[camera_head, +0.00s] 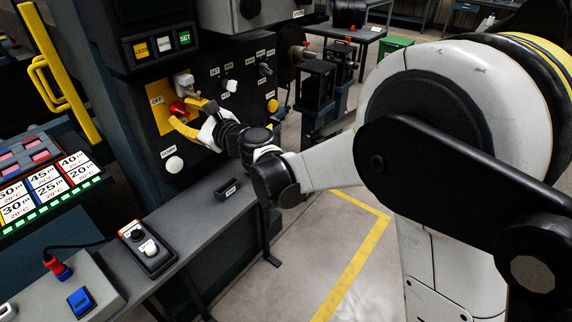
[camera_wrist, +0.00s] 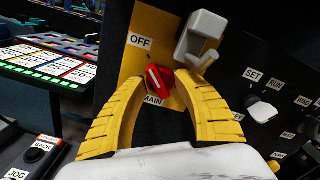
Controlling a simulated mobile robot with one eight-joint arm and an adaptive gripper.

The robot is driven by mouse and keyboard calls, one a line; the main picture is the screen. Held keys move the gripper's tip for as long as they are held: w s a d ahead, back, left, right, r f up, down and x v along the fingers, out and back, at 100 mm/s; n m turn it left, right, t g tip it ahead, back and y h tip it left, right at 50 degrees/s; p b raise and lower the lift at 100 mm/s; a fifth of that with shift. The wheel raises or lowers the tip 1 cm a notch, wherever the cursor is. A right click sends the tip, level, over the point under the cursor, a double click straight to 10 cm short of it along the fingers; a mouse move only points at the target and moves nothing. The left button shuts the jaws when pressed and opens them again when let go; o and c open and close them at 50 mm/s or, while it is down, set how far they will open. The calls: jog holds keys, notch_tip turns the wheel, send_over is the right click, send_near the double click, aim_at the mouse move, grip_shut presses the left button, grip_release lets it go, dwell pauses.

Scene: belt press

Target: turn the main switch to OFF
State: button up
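The main switch (camera_wrist: 160,78) is a red knob with a pale line on a yellow plate, between an OFF label (camera_wrist: 139,41) at its upper left and a MAIN label (camera_wrist: 152,99) below. The line leans toward upper left. The knob also shows in the head view (camera_head: 178,108). My gripper (camera_wrist: 159,86) is open, its yellow fingers on either side of the knob. The right fingertip is very close to it; I cannot tell whether they touch. In the head view my gripper (camera_head: 182,114) reaches the panel from the right.
A grey latch-like piece (camera_wrist: 201,38) sticks out just above right of the knob. A SET selector (camera_wrist: 262,111) is farther right. A white button (camera_head: 174,164) sits below the plate. A narrow grey ledge (camera_head: 205,197) with a button box (camera_head: 147,250) runs below the panel.

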jog(key=m, duration=0.4)
jog(key=shift+m, duration=0.4)
jog(key=m+b, duration=0.1)
jog(key=m, duration=0.2)
jog(key=shift+w, duration=0.1)
jog(key=m+b, duration=0.1)
jog(key=m, duration=0.5)
jog(key=shift+d+f, duration=0.1)
jog(key=shift+d, duration=0.05)
jog(key=s+d+f+n+g+h+p, duration=0.1)
jog(key=s+d+n+h+p, duration=0.1)
jog(key=s+d+n, duration=0.7)
jog(key=s+d+f+n+g+h+p, duration=0.1)
jog(key=s+d+n+h, duration=0.4)
jog(key=s+d+n, duration=0.5)
jog(key=shift+s+d+f+n+g+h+p, duration=0.45)
jog(key=shift+d+n, duration=1.05)
jog(key=shift+d, duration=1.8)
jog(key=shift+w+a, duration=0.1)
jog(key=shift+w, duration=0.15)
